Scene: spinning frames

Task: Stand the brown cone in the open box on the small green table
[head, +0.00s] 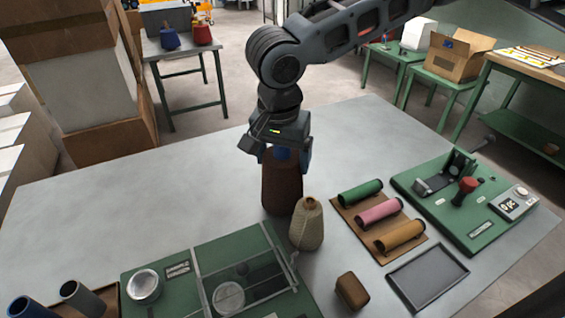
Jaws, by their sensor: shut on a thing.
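I cannot tell whether the cone's base touches the table. A beige cone stands just in front and hides part of its lower right side. The open cardboard box (447,67) has raised flaps and sits on the small green table (428,76) at the back right. The inside of the box is mostly hidden.
The beige cone (306,226) is close to the brown one. Green, pink and orange rolls lie on a brown board (408,246). A green device (440,215), a dark tray (428,278) and a brown block (352,291) are at right.

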